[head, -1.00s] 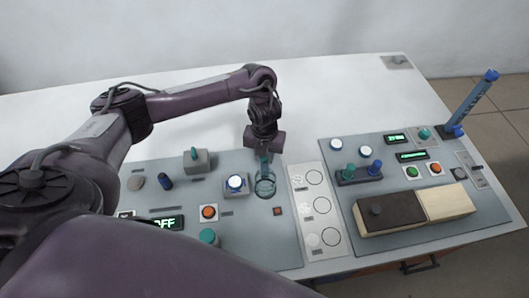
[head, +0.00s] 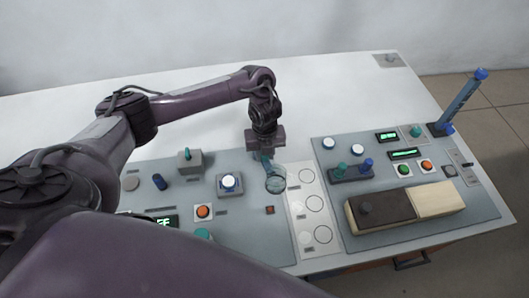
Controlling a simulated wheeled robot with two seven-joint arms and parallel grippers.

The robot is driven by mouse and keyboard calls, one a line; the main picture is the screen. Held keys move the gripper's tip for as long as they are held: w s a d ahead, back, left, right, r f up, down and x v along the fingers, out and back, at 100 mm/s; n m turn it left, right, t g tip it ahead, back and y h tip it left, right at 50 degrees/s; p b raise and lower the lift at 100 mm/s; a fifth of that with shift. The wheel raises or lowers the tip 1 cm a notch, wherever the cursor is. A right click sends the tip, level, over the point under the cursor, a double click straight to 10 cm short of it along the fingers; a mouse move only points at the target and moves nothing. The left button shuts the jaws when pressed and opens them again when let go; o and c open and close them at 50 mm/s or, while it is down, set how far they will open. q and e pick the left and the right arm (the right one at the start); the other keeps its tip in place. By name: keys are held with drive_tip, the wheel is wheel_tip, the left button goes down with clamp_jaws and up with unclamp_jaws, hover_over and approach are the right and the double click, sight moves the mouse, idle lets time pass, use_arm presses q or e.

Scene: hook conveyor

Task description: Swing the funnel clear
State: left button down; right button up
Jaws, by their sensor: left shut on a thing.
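The funnel (head: 275,182) is a translucent teal cup with a round rim, near the right side of the left grey panel (head: 244,222). A short teal handle runs from its rim up to my left gripper (head: 266,155). My left gripper points down and is shut on this handle. The rim lies close to the white strip with rings, just above and right of a small orange square (head: 270,210). What is under the funnel is hard to make out. My right gripper is out of view.
A white-blue button (head: 229,183) and an orange button (head: 204,211) sit left of the funnel. The white strip (head: 297,213) carries several rings.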

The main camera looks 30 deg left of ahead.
use_arm(q)
drive_tip(key=shift+w, duration=0.1)
drive_tip(key=c, duration=1.1)
unclamp_jaws()
drive_tip(key=shift+c, duration=0.2)
drive_tip(key=shift+r, duration=0.15)
wheel_tip(320, 180, up, 6)
drive_tip(key=shift+r+p, duration=0.25)
drive_tip(key=shift+p, duration=0.55)
drive_tip(key=shift+r, duration=0.55)
